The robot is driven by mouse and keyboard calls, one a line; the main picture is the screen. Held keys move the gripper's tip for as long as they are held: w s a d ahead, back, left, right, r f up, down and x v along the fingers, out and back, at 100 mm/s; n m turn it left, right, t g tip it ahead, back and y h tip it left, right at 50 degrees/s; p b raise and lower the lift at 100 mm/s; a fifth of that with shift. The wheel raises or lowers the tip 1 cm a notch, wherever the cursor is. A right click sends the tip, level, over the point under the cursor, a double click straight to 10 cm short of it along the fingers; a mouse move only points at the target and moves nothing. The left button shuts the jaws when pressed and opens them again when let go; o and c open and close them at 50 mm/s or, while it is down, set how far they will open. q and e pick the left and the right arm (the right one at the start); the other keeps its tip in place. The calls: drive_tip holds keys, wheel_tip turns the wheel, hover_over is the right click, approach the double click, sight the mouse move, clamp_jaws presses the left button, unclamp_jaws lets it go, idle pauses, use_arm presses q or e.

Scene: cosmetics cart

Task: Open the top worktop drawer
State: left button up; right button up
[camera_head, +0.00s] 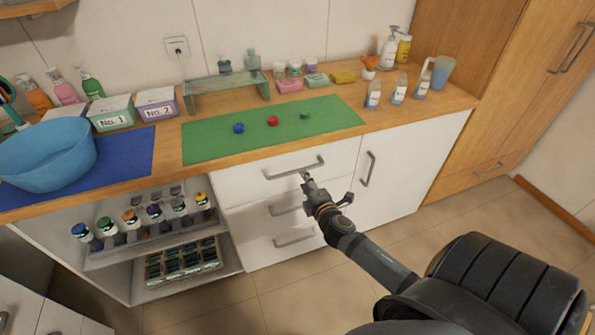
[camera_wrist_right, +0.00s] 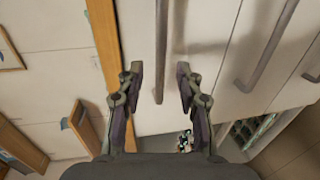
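The top worktop drawer (camera_head: 245,180) is a white front under the wooden worktop, with a grey bar handle (camera_head: 290,170). The drawer looks shut. My right gripper (camera_head: 307,178) is in front of it, by the right end of the handle. In the right wrist view, my right gripper (camera_wrist_right: 157,72) is open, and the top handle (camera_wrist_right: 161,45) runs between its two fingers with a gap on each side. My left gripper does not show in either view.
Two more drawers with handles (camera_head: 293,237) lie below. A cabinet door with an upright handle (camera_head: 368,168) is to the right. An open shelf with several bottles (camera_head: 131,219) is to the left. A green mat (camera_head: 215,140) lies on the worktop above.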

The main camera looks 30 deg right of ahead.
sight(297, 171)
drive_tip(key=x, duration=0.8)
drive_tip(key=shift+p, duration=0.3)
drive_tip(key=shift+c, duration=0.3)
drive_tip(key=shift+s+f, duration=0.1)
clamp_jaws()
